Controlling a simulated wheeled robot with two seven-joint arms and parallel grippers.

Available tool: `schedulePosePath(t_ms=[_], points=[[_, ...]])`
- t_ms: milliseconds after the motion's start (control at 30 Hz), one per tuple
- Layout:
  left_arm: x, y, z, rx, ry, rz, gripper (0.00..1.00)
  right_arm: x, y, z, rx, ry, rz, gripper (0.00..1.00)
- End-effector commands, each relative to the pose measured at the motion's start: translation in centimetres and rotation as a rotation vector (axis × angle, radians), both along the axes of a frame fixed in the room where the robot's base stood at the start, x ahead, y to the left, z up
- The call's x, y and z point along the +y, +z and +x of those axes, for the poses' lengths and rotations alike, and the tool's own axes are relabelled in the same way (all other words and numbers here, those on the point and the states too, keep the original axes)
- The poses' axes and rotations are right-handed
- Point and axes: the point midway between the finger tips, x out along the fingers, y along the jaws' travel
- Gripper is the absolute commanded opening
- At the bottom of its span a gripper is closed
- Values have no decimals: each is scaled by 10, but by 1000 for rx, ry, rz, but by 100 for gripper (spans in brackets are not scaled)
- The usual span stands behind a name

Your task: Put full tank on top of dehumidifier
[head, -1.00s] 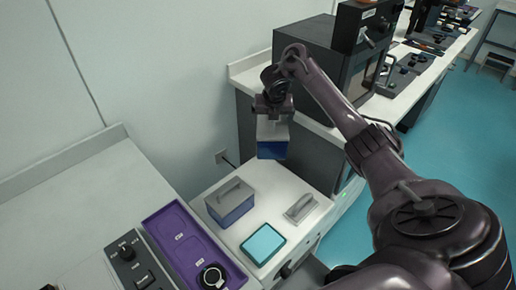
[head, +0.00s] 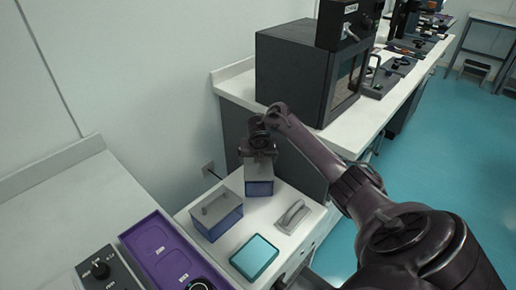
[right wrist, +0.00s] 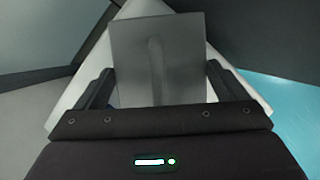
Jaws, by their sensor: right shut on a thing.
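A tank with a grey lid and blue body (head: 259,185) is held in my right gripper (head: 260,157) at the back of a white-topped unit (head: 283,244), which looks like the dehumidifier. I cannot tell whether the tank touches the top. In the right wrist view, the tank's grey lid (right wrist: 185,50) with its handle sits between the fingers of my right gripper (right wrist: 158,88). A second, similar grey and blue tank (head: 217,215) stands on the white top at its left. My left gripper is not in view.
A teal square (head: 254,257) and a grey handle piece (head: 292,216) are on the white top's front part. A purple tray (head: 160,251) and a dark control panel (head: 101,270) lie left. A dark cabinet (head: 296,72) stands on the bench behind.

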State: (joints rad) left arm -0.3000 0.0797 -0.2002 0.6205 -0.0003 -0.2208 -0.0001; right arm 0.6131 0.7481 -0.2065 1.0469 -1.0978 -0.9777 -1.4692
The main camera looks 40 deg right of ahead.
Motion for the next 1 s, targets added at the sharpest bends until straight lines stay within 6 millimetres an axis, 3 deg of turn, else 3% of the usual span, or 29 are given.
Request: schedulePosePath(t_ms=[300, 567, 600, 667, 1000], points=[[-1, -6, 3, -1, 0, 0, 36, 0, -35, 1, -5, -2, 0, 21], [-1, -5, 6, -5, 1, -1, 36, 0, -38, 2, -7, -2, -1, 21], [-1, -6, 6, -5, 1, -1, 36, 0, -42, 0, 1, 0, 1, 94], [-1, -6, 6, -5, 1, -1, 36, 0, -42, -1, 1, 1, 0, 100], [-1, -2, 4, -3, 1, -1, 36, 3, -31, -2, -1, 2, -1, 100]])
